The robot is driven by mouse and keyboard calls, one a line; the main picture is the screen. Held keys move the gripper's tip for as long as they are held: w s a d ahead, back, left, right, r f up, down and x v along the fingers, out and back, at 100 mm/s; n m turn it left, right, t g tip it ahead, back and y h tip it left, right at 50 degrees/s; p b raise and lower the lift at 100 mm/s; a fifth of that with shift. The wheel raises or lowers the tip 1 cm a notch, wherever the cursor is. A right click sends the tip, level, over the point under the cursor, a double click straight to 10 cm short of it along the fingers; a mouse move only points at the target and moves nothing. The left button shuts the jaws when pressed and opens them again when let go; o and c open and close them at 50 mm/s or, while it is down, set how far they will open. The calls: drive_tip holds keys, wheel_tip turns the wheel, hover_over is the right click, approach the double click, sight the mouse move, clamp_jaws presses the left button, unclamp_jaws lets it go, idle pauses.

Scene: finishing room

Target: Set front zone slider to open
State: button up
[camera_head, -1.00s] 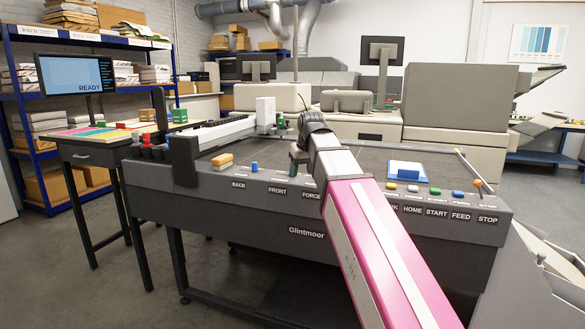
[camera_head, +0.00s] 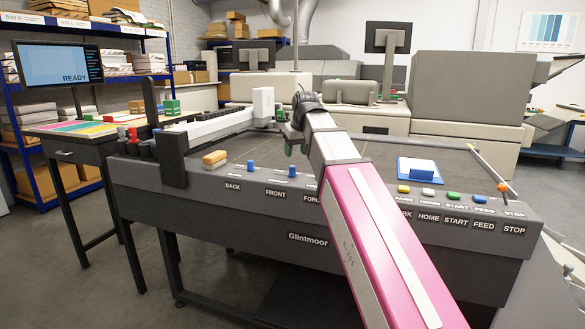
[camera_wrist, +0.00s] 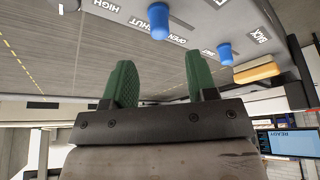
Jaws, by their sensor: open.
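The front zone slider has a blue knob (camera_head: 292,171) on the machine's front ledge, above the FRONT label (camera_head: 276,193). In the wrist view, upside down, this knob (camera_wrist: 159,20) stands between an OPEN label (camera_wrist: 176,40) and a SHUT label; its exact setting is hard to tell. A second blue knob (camera_head: 251,166), near the BACK label (camera_head: 233,187), also shows in the wrist view (camera_wrist: 225,52). My gripper (camera_head: 287,142) is above the machine bed, behind the front knob. Its green fingers (camera_wrist: 160,82) are apart with nothing between them, clear of both knobs.
A yellow-topped block (camera_head: 215,159) lies left of the knobs. A dark upright post (camera_head: 173,160) and a white beam (camera_head: 215,126) stand on the left. Coloured buttons (camera_head: 453,197) and a blue-and-white block (camera_head: 418,168) are at right. The screen (camera_head: 57,64) reads READY.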

sight(293, 167)
drive_tip(key=x, duration=0.8)
drive_tip(key=shift+c, duration=0.3)
